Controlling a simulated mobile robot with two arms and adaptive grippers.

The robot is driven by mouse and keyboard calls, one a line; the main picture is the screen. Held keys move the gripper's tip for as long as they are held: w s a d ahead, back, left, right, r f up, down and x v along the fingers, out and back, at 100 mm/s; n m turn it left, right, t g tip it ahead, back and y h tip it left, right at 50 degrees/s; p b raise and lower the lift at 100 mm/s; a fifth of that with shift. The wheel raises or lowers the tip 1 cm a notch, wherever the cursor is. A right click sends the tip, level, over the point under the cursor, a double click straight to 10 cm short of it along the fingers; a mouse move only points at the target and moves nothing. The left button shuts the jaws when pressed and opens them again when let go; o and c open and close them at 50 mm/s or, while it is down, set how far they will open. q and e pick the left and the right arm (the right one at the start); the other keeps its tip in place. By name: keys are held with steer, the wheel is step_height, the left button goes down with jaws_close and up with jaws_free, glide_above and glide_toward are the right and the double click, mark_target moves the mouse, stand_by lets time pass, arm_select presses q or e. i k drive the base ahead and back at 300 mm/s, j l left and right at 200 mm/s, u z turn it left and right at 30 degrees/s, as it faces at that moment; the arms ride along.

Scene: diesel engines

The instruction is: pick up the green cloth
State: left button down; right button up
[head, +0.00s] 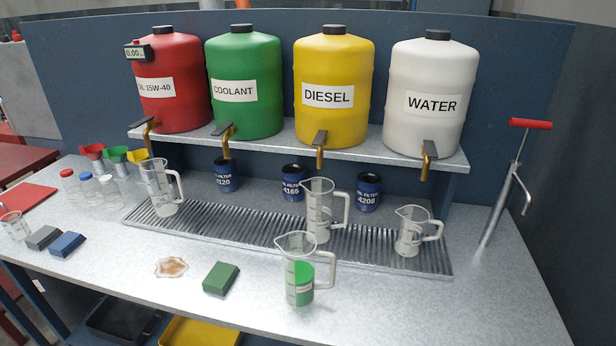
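The green cloth (221,279) is a small, folded, dark green block lying on the front part of the grey bench top. A brownish spill (171,267) lies to its left. A clear jug holding green liquid (299,283) stands to its right, apart from it. Nothing covers the cloth. Neither of my grippers shows in the head view.
A blue cloth (67,244) and a grey cloth (43,237) lie at the left. More clear jugs stand on the ribbed drip tray (261,231). Labelled drums stand on the shelf (374,147) behind. A red-handled pump (507,185) stands at right. The front right bench is clear.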

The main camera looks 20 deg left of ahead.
mark_target(221, 279)
steer(key=u, duration=1)
